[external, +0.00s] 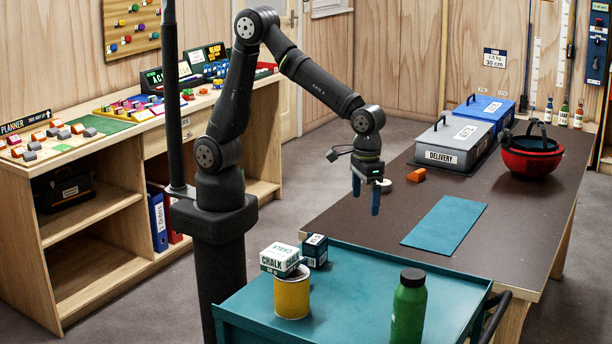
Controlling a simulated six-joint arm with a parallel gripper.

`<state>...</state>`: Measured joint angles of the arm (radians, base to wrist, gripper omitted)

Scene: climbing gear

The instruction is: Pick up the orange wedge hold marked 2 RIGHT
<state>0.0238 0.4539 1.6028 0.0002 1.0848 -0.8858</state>
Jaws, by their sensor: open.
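A small orange block (416,175) lies on the brown table, near the front of the grey box; no marking on it is readable at this size. Other small orange blocks (39,136) sit among grey ones on the planner board (62,147) at the left, and their markings are also too small to read. My gripper (366,194) points down with its two blue fingers apart and nothing between them. In the picture it is left of and slightly lower than the orange block on the table.
A roll of white tape (385,186) shows just right of my gripper. A grey DELIVERY box (455,147), blue box (487,108) and red helmet (530,158) stand behind. A teal mat (444,225) lies flat. The teal cart (350,290) in front carries a yellow tin (292,295) and green bottle (408,312).

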